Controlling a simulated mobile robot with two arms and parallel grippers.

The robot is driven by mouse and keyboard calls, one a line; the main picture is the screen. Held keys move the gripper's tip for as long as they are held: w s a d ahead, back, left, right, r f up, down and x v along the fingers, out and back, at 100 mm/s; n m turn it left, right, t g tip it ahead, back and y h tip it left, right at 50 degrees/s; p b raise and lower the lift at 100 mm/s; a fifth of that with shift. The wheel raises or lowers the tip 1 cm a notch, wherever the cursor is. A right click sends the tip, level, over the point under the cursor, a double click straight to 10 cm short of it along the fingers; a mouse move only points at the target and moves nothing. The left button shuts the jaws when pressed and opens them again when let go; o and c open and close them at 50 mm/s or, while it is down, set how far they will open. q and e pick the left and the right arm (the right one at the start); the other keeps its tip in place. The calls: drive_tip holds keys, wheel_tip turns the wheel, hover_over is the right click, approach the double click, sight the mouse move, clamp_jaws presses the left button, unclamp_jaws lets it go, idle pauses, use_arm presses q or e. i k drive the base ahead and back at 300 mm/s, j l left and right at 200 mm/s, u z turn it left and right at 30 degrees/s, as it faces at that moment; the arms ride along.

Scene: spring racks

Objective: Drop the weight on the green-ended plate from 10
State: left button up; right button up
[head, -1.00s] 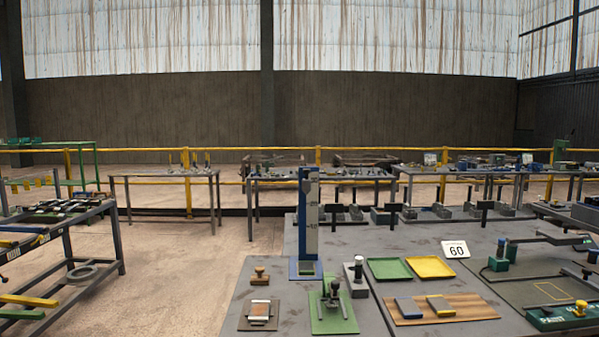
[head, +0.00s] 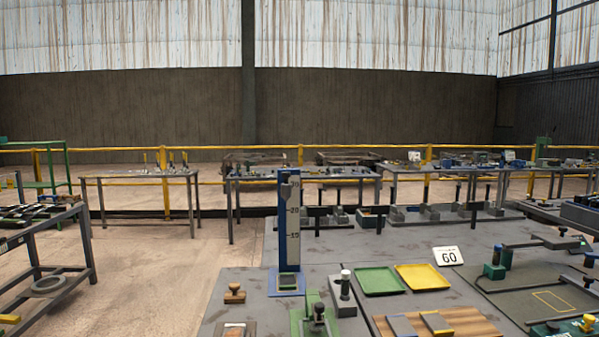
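A drop tower (head: 289,230) with a blue upright and a pale scale stands on a blue base on the near table. Two small grey plates, a left one (head: 401,326) and a right one (head: 437,323), lie on a wooden board (head: 473,321). The right one has a yellow edge. I cannot make out a green-ended plate. Neither gripper is in view.
A green tray (head: 379,281) and a yellow tray (head: 423,277) lie behind the board. A green-based press (head: 318,321), a grey post block (head: 344,295) and a wooden stamp (head: 235,293) stand near the tower. A 60 sign (head: 448,256) stands right.

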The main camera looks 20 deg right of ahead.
sight(286, 187)
drive_tip(key=i+l+z, duration=0.3)
drive_tip(key=i, duration=0.25)
drive_tip(key=i+z, duration=0.35)
drive_tip(key=i, duration=0.15)
